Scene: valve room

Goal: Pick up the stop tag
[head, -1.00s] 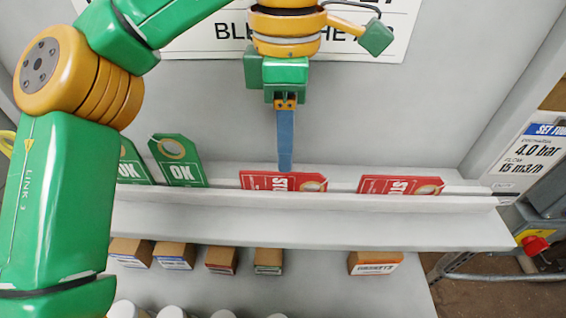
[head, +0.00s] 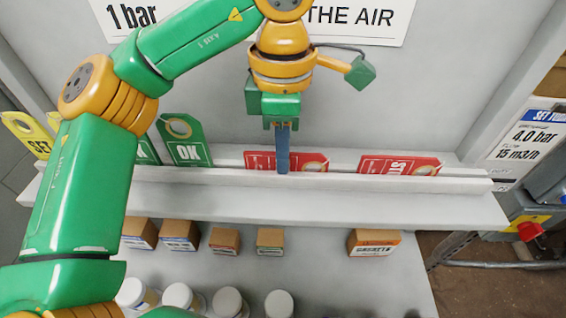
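Two red stop tags lie tilted in the slot of the white ledge. One stop tag (head: 259,162) is left of centre and the other stop tag (head: 398,166) is further right. My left gripper (head: 283,162) points down at the left red tag. Its blue finger crosses in front of the middle of that tag and hides part of its lettering. The fingers show edge-on as one strip, so I cannot tell whether they are open or touch the tag. My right gripper is not in view.
Green OK tags (head: 186,150) stand in the same ledge (head: 400,200) at left, and a yellow SET tag (head: 35,138) is at far left. Small boxes (head: 374,242) and white-lidded jars (head: 229,301) are below. A red knob (head: 529,231) is at right.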

